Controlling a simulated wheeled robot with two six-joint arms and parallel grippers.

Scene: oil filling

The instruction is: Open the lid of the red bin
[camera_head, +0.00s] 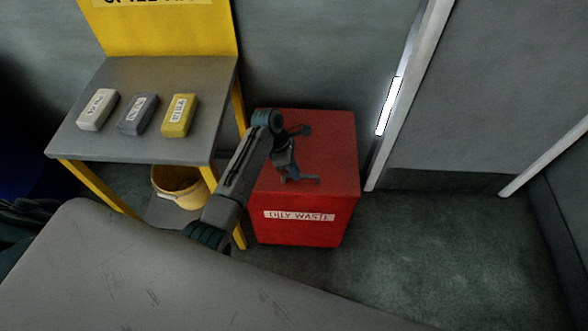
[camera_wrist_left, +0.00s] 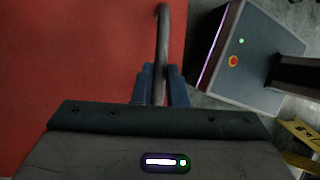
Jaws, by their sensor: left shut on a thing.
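The red bin (camera_head: 303,228) stands on the floor with an "OILY WASTE" label on its front. Its red lid (camera_head: 335,150) lies flat on top and looks closed. My left arm reaches over the bin from the left. My left gripper (camera_head: 300,179) is over the lid's front part. In the left wrist view, the left gripper (camera_wrist_left: 159,97) is shut on a thin dark handle bar (camera_wrist_left: 162,40) beside the red lid surface (camera_wrist_left: 75,55). The fingers hide part of the bar. My right gripper is not in view.
A grey-topped table (camera_head: 205,75) with yellow legs stands left of the bin, holding white (camera_head: 97,110), grey (camera_head: 138,115) and yellow (camera_head: 179,115) blocks. A yellow bucket (camera_head: 178,187) is below it. A wall is behind the bin. The floor (camera_head: 430,230) to the right is clear.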

